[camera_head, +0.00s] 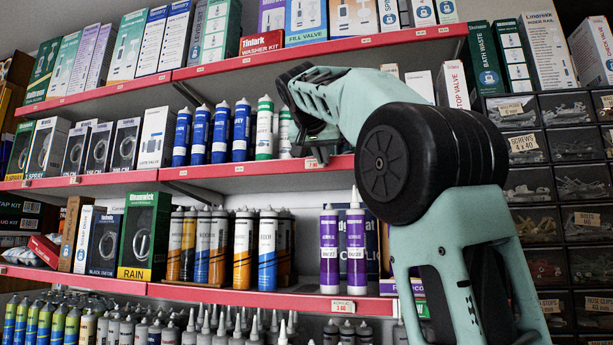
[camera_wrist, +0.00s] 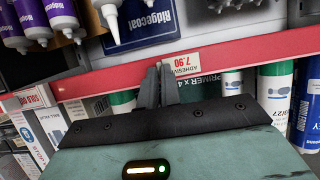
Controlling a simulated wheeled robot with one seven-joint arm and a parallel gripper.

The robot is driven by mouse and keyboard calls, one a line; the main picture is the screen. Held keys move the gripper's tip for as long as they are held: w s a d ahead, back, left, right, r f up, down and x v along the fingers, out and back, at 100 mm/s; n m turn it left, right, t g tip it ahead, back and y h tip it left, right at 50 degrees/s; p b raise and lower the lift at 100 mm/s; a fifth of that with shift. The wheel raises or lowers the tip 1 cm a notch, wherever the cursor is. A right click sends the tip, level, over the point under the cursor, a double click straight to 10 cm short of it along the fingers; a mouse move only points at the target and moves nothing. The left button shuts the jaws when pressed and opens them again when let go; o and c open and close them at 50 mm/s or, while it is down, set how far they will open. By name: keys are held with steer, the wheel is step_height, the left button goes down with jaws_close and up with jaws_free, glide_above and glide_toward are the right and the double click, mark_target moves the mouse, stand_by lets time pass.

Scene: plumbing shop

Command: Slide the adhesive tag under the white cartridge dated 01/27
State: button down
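The adhesive tag (camera_wrist: 182,62), marked 7.90, sits on the red shelf rail and reads upside down in the wrist view. It is small in the head view (camera_head: 315,166). My gripper (camera_wrist: 158,68) has its two dark fingers close together at the rail, their tips at the tag's left edge in the wrist view. No tag shows clearly pinched between them. In the head view my gripper (camera_head: 316,158) is at the middle shelf's edge. White cartridges with green bands (camera_head: 264,128) stand just left of it; others (camera_wrist: 276,92) show in the wrist view. I cannot read 01/27 with certainty.
Blue cartridges (camera_head: 220,132) stand left of the white ones. Purple cartridges (camera_head: 329,250) stand on the shelf below. Another tag (camera_head: 343,306) is on the lower rail. Small-parts drawers (camera_head: 527,187) stand at right. The rail (camera_head: 240,170) left of my gripper looks mostly clear.

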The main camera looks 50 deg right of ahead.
steer(key=s+d+b, duration=0.5)
steer(key=s, duration=0.5)
steer(key=shift+s+d, duration=0.3)
steer(key=shift+s, duration=0.1)
steer(key=c, duration=1.6)
jaws_free()
steer(key=shift+a+r, duration=0.1)
steer(key=v, duration=1.7)
steer(key=shift+s+p, duration=0.2)
steer(key=shift+p, duration=0.1)
steer(key=shift+w, duration=0.1)
